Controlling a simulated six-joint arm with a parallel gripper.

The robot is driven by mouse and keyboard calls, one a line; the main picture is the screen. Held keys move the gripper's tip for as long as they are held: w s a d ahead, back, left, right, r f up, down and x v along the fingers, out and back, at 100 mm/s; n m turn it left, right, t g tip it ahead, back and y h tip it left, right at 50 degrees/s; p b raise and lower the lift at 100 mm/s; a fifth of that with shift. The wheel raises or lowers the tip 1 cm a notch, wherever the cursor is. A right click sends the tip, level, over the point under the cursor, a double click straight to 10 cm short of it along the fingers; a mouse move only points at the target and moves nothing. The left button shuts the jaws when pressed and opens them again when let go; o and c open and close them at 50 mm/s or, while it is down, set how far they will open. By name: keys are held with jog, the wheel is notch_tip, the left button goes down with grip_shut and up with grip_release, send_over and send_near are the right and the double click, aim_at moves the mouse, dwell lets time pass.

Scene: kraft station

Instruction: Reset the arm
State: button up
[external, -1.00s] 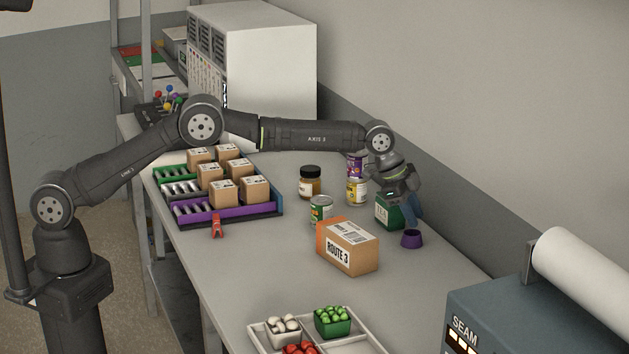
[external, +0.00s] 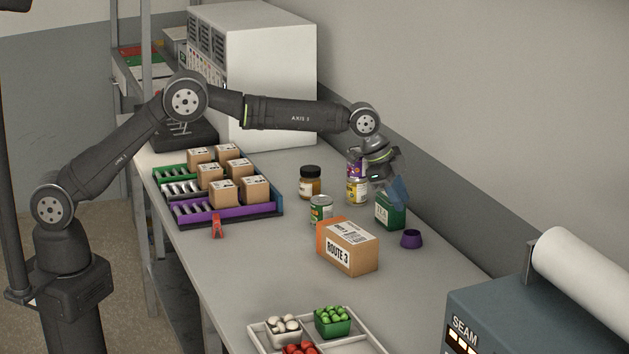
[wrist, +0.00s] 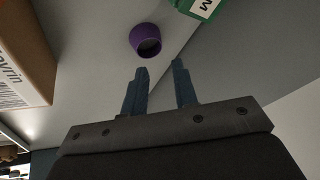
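My gripper (external: 398,190) is raised above the bench near the wall, just over the green tea box (external: 389,213) in the external view. In the wrist view its two blue fingers (wrist: 158,92) stand apart with nothing between them. A small purple cup (external: 411,239) stands on the bench to the right of the green box. The cup also shows beyond the fingertips in the wrist view (wrist: 145,38). The green box shows at the top of the wrist view (wrist: 203,8).
A "ROUTE 3" carton (external: 347,248), a green-labelled can (external: 320,210), a brown jar (external: 310,182) and a yellow can (external: 356,191) stand nearby. A rack (external: 277,209) holding several small boxes lies left. A divided tray (external: 372,345) is in front. A seam machine (external: 490,310) stands right.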

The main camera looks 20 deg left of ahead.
jog(key=x, duration=0.9)
jog(key=shift+s+a, duration=0.1)
jog(key=r, duration=0.5)
jog(key=shift+s+r, duration=0.15)
jog(key=shift+s, duration=0.25)
jog(key=s+r, duration=0.7)
jog(key=s, duration=0.4)
jog(key=shift+n, duration=0.5)
jog(key=a, duration=0.9)
jog(key=s+a+r, duration=0.1)
jog(key=a, duration=0.3)
jog(key=shift+s+a+r, duration=0.1)
jog(key=shift+a, duration=0.05)
jog(key=s+a+f, duration=0.1)
jog(key=s+a, duration=0.1)
jog(key=a, duration=0.6)
jog(key=s+a+f, duration=0.1)
jog(key=s+a, duration=0.1)
jog(key=a, duration=0.7)
jog(key=shift+s+a+n+y, duration=0.15)
jog(key=shift+s+n+y, duration=0.15)
jog(key=shift+s+n, duration=0.1)
